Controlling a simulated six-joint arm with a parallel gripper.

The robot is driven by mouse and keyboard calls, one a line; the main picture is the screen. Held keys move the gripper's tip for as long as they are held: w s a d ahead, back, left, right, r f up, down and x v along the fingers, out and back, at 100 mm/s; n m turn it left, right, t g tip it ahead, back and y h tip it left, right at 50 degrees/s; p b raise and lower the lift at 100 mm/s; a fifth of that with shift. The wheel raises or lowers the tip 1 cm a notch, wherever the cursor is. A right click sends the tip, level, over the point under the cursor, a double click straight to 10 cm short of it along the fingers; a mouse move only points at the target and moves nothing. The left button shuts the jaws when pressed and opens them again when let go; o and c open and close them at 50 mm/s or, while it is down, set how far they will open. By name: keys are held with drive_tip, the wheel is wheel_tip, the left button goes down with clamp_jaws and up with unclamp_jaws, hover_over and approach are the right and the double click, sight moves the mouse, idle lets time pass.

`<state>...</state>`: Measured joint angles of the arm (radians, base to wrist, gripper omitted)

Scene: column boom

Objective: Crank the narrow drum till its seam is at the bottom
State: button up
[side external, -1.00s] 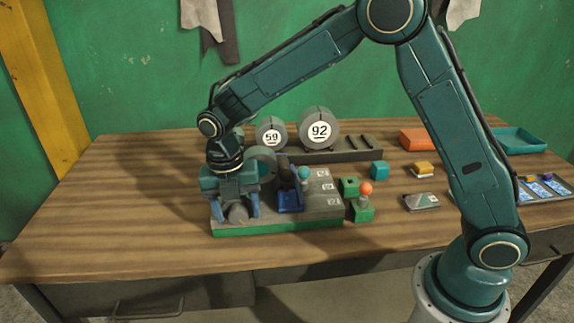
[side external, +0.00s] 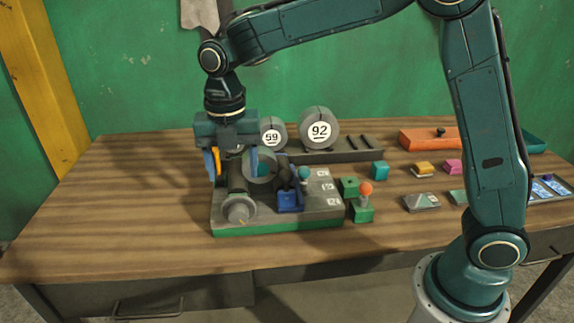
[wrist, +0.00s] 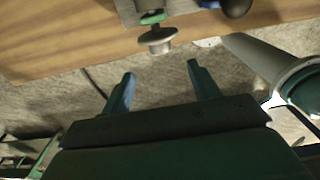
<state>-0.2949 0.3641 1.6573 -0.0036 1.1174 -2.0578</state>
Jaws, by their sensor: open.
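Two grey drums stand at the back of the table: the smaller drum marked 59 (side external: 271,133) and the larger drum marked 92 (side external: 319,128). A dark line shows near the top of the 92 drum. In front is a fixture on a green base (side external: 280,226), with a round grey knob (side external: 239,208) at its near left and a grey disc (side external: 262,167) behind. My gripper (side external: 234,165) is open and empty, raised above the knob, partly covering the fixture. In the wrist view, a grey knob (wrist: 157,39) lies beyond the open fingers (wrist: 161,72).
A blue part (side external: 289,201) and a teal ball (side external: 304,175) sit on the fixture. Green blocks, an orange ball (side external: 366,189) and a teal cube (side external: 380,170) stand to its right. The table's left side is clear.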

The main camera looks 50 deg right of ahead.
drive_tip(key=s+d+r+m+t, duration=0.2)
drive_tip(key=s+d+r+m, duration=0.2)
drive_tip(key=s+m, duration=0.5)
drive_tip(key=s+d+r+m+t, duration=0.2)
drive_tip(key=s+d+r+m, duration=0.2)
drive_tip(key=s+d+m, duration=0.3)
drive_tip(key=shift+s+r+m, duration=0.25)
drive_tip(key=shift+s+m, duration=1.35)
drive_tip(key=shift+m, duration=0.6)
drive_tip(key=shift+d, duration=0.1)
drive_tip(key=s+d+f+m+t, duration=0.1)
drive_tip(key=s+d+f+m, duration=0.1)
drive_tip(key=s+m, duration=0.4)
drive_tip(key=shift+f+m+t, duration=0.15)
drive_tip(key=shift+m+t, duration=0.15)
